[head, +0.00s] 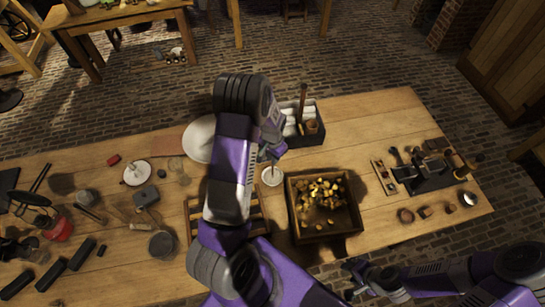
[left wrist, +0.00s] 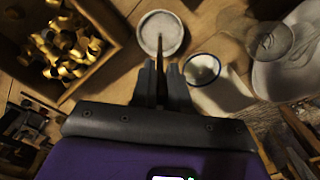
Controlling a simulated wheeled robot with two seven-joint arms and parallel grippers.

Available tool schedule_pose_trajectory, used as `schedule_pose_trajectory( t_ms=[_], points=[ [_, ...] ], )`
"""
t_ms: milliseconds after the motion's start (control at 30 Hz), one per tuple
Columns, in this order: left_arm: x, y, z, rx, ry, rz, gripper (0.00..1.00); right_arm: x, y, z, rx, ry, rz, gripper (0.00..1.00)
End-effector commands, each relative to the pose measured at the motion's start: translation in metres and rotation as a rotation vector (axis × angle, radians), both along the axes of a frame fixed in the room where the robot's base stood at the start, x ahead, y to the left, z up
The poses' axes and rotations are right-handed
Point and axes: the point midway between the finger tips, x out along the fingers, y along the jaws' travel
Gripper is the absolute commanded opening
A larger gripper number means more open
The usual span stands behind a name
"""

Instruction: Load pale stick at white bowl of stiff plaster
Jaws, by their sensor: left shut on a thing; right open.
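The white bowl (head: 271,177) stands on the table just left of the crate, with pale, rough-looking plaster in it. It also shows in the left wrist view (left wrist: 172,24). My left gripper (head: 274,153) is above the bowl, shut on a thin stick (left wrist: 160,52) that looks brownish in the shade. In the left wrist view the stick's far end overlaps the bowl's plaster; I cannot tell whether it touches. My left arm hides part of the table behind it. My right gripper (head: 350,277) is open and empty at the table's front edge, away from the bowl.
A wooden crate (head: 356,222) of gold-coloured pieces stands right of the bowl. A blue-rimmed white cup (left wrist: 203,68) is close to the bowl. A dark caddy (head: 316,135) with white rolls stands behind. A white plate (head: 199,138) lies left. The table's back right is clear.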

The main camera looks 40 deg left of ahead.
Motion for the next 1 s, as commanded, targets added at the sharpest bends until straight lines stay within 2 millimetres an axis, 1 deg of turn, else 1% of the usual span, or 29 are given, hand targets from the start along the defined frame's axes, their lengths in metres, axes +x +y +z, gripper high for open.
schedule_pose_trajectory(
  t_ms=[467, 567, 1000],
  points=[
    [-0.001, -0.001, 0.000, -0.001, 0.004, 0.000, 0.00, 0.000, 0.000, 0.001, 0.000, 0.000, 0.000, 0.46],
    [-0.001, 0.000, 0.006, -0.001, 0.004, 0.000, 0.00, 0.000, 0.000, 0.005, 0.000, 0.000, 0.000, 0.46],
    [0.000, 0.000, 0.043, 0.000, 0.001, 0.000, 0.00, 0.000, 0.000, 0.028, 0.000, 0.000, 0.000, 0.46]
  ],
)
